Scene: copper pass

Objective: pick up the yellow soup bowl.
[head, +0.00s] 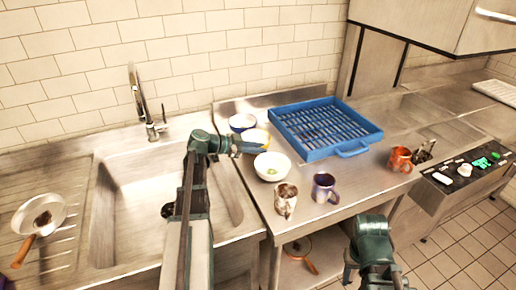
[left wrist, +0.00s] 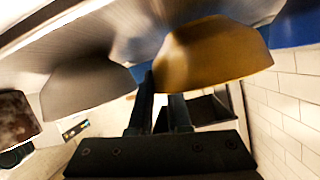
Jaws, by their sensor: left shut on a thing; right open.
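The yellow soup bowl (head: 258,136) stands on the steel counter between the sink and the blue rack. My left gripper (head: 248,147) reaches over from the sink side and is shut on the bowl's near wall, hiding part of it. In the left wrist view the yellow bowl (left wrist: 212,55) fills the upper middle, with the fingers (left wrist: 162,95) at its edge. I cannot tell whether the bowl is clear of the counter. My right gripper (head: 372,272) is open and empty in front of the counter, low in the head view.
A white bowl (head: 272,167) and a blue bowl (head: 242,122) stand close on either side. A blue rack (head: 350,148) is to the right. A stained mug (head: 286,200), a purple mug (head: 324,188) and an orange mug (head: 400,160) stand nearer the front. The sink (head: 140,205) is empty.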

